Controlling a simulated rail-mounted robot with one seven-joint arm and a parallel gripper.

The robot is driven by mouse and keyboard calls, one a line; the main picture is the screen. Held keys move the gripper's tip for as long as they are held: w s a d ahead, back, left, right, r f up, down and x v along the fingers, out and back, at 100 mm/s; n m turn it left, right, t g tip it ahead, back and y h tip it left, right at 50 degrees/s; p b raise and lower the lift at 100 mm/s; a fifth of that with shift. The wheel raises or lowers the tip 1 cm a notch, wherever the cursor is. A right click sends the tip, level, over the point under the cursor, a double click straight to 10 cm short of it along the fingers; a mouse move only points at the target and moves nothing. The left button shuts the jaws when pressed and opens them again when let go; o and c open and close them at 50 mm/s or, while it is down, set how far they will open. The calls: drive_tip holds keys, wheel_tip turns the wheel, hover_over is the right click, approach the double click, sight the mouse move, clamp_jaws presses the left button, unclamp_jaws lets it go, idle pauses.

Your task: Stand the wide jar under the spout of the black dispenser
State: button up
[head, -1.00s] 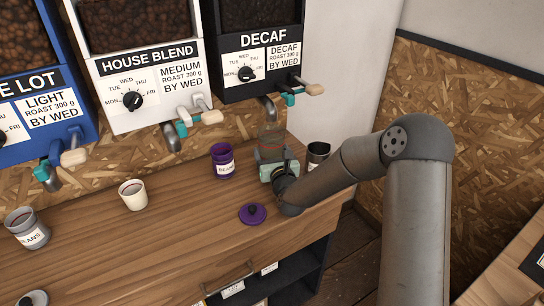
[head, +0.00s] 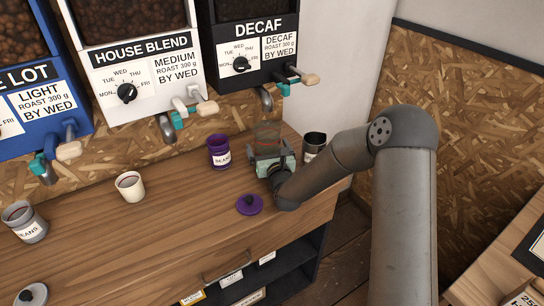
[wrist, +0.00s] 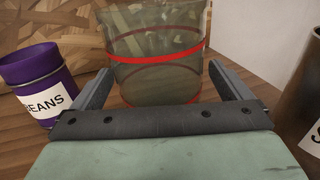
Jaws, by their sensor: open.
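The wide jar, clear glass with red bands, (head: 268,134) stands upright on the counter below the spout (head: 267,99) of the black DECAF dispenser (head: 258,28). From this angle I cannot tell if it is exactly centred under the spout. In the wrist view the jar (wrist: 150,80) stands between and just beyond my fingers, with its lower part hidden by the gripper body. My gripper (head: 270,150) is open around the near side of the jar, its fingers at left and right in the wrist view (wrist: 160,88).
A purple BEANS jar (head: 219,151) stands left of the wide jar, and a dark metal canister (head: 314,143) close to its right. A purple lid (head: 249,205) lies in front. A cream cup (head: 130,186) and grey jar (head: 25,222) stand farther left.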

drive_tip(key=b+v, duration=0.2)
drive_tip(key=v, duration=1)
drive_tip(key=shift+c, duration=0.4)
idle(0.5)
